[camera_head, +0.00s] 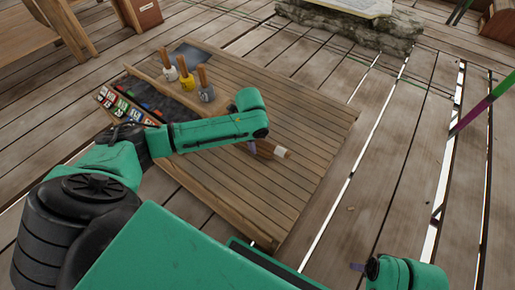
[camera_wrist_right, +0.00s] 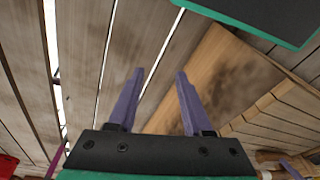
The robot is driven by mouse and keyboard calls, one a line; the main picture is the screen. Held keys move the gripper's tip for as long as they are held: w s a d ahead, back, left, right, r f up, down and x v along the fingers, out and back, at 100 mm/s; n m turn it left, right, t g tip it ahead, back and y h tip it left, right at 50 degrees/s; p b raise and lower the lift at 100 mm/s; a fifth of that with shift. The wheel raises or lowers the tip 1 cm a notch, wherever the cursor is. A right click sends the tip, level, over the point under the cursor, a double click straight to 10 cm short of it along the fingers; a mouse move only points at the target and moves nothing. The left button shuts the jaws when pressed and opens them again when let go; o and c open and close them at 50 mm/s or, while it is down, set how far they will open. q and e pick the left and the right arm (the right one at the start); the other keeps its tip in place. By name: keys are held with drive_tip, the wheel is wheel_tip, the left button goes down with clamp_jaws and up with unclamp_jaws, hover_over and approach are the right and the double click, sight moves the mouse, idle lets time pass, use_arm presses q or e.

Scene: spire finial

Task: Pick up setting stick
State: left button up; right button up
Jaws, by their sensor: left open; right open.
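A brown wooden stick with a pale end (camera_head: 273,150) lies on the slatted wooden table; it is probably the setting stick, and its left part is hidden by my left arm. My left gripper (camera_head: 252,147) shows only as a bit of purple finger beside the stick, under the green wrist. It is open; I cannot tell whether it touches the stick. My right gripper (camera_wrist_right: 159,73) is open and empty in the right wrist view, its two purple fingers apart over planks.
The slatted table (camera_head: 310,120) holds several wooden-handled tools (camera_head: 187,80), a rack of coloured items (camera_head: 120,105) and a dark sheet (camera_head: 192,54). A green and purple pole (camera_head: 487,102) slants at the right. A stone block (camera_head: 340,25) stands behind. The plank floor has gaps.

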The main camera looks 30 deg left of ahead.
use_arm(q)
drive_tip(key=shift+r, duration=0.1)
clamp_jaws()
